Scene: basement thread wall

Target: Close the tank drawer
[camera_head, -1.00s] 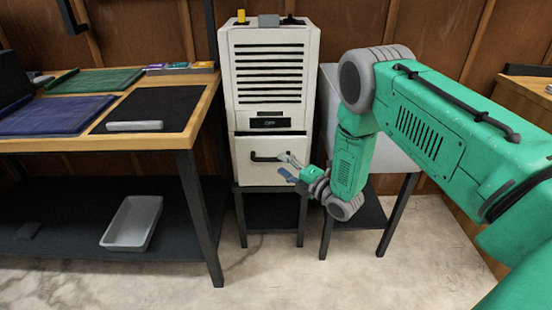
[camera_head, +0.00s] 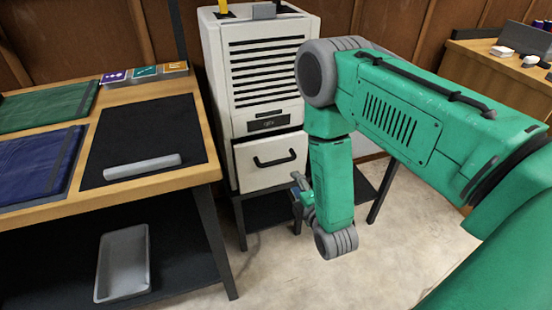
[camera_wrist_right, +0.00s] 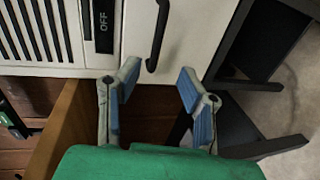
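The tank drawer (camera_head: 268,172) is the lower front of a white cabinet (camera_head: 265,65). It has a black bar handle (camera_head: 274,160). A dark gap shows along its top edge, so it looks slightly out, though how far I cannot tell. In the right wrist view the drawer front (camera_wrist_right: 195,25) and its handle (camera_wrist_right: 157,38) lie just beyond the fingertips. My right gripper (camera_head: 299,187) is right of the drawer front, partly hidden by my arm. In the wrist view its fingers (camera_wrist_right: 155,90) are spread with nothing between them, apart from the handle. My left gripper is not in view.
A panel reading OFF (camera_wrist_right: 103,25) sits above the drawer. A wooden table (camera_head: 160,185) with mats and a grey bar (camera_head: 142,167) stands close left, a grey tray (camera_head: 123,263) on its lower shelf. A dark stand supports the cabinet. Open floor lies in front.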

